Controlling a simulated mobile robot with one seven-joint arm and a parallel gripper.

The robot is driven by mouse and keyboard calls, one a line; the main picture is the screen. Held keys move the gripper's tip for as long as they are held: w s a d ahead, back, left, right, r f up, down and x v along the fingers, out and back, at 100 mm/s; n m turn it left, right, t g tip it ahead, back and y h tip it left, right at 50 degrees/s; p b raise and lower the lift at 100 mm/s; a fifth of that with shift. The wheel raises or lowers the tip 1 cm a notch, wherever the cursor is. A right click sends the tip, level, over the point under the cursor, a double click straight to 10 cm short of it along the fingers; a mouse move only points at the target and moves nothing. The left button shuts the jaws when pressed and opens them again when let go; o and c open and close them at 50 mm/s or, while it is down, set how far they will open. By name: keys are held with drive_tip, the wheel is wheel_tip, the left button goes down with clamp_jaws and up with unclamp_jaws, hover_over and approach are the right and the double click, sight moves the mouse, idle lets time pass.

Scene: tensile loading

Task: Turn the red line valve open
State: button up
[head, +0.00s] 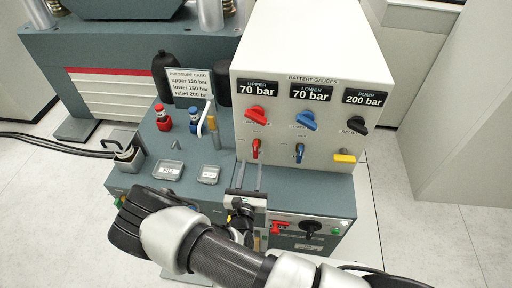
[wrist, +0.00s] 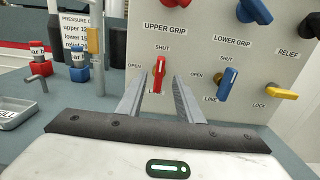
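The red line valve (head: 255,148) is the small red handle below the large red knob on the gauge box. In the wrist view the red line valve (wrist: 160,74) stands about upright, its top toward the SHUT label; OPEN is at its left. My gripper (head: 249,174) is in front of and below it in the head view. In the wrist view my gripper (wrist: 158,88) is open, one finger to each side of the red handle in the picture. Nothing is between the fingers; I cannot tell the exact gap to the handle.
The blue line valve (head: 299,152) is just to the right, with a yellow lock lever (head: 344,157) beyond. The large red knob (head: 256,115) and blue knob (head: 306,120) sit above. Red and blue fittings (head: 163,118) (head: 194,120) and a pressure card (head: 191,84) stand left.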

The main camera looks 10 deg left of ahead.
sight(255, 149)
drive_tip(key=w, duration=0.6)
drive_tip(key=w+b, duration=0.1)
drive_tip(key=w, duration=0.3)
drive_tip(key=shift+a, duration=0.25)
drive_tip(key=shift+c, duration=0.2)
clamp_jaws()
